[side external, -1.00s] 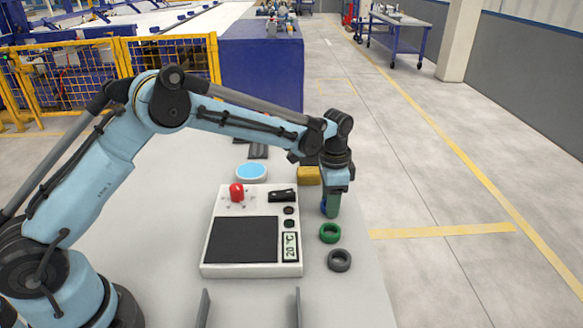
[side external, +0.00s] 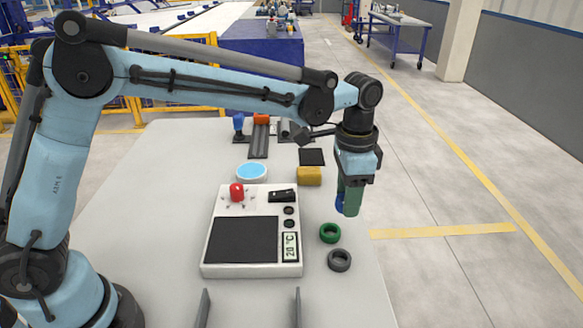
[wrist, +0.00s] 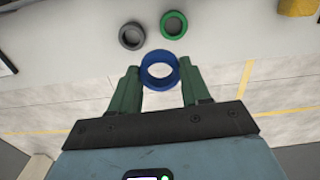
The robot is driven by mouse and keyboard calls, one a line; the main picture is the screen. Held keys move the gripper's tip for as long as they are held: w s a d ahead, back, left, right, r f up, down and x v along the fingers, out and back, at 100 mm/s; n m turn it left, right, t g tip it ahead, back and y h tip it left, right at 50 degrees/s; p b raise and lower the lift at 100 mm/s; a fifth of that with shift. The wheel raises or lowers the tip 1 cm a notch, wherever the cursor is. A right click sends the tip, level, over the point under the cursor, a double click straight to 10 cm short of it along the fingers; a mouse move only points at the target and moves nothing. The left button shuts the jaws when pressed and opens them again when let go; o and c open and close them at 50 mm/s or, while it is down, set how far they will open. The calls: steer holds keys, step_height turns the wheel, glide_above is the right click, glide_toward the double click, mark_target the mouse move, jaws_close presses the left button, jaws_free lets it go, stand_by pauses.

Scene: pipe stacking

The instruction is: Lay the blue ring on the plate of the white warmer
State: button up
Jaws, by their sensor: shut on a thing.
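The blue ring (wrist: 146,82) is between the two green fingers of my gripper (wrist: 158,78) in the wrist view. My gripper is shut on it. In the side view my gripper (side external: 347,208) hangs above the right edge of the table, and a sliver of the blue ring (side external: 339,201) shows beside a finger. The white warmer (side external: 213,262) lies flat on the table to the left of my gripper. Its dark square plate (side external: 242,240) is bare. Its display reads 20 °C.
A green ring (side external: 330,233) and a grey ring (side external: 339,260) lie on the table right of the warmer. A yellow block (side external: 309,176) and a blue-topped round dish (side external: 251,171) stand behind it. Two upright grey plates (side external: 298,307) are at the front.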

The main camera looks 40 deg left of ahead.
steer(key=s+a+r, duration=0.2)
steer(key=s, duration=0.9)
steer(key=s+a+r, duration=0.2)
steer(key=s+r, duration=0.1)
steer(key=s, duration=0.8)
glide_above(243, 237)
steer(key=shift+m, duration=0.3)
step_height(243, 237, down, 7)
steer(key=shift+f, duration=2.15)
steer(key=shift+f, duration=0.15)
steer(key=o, duration=1)
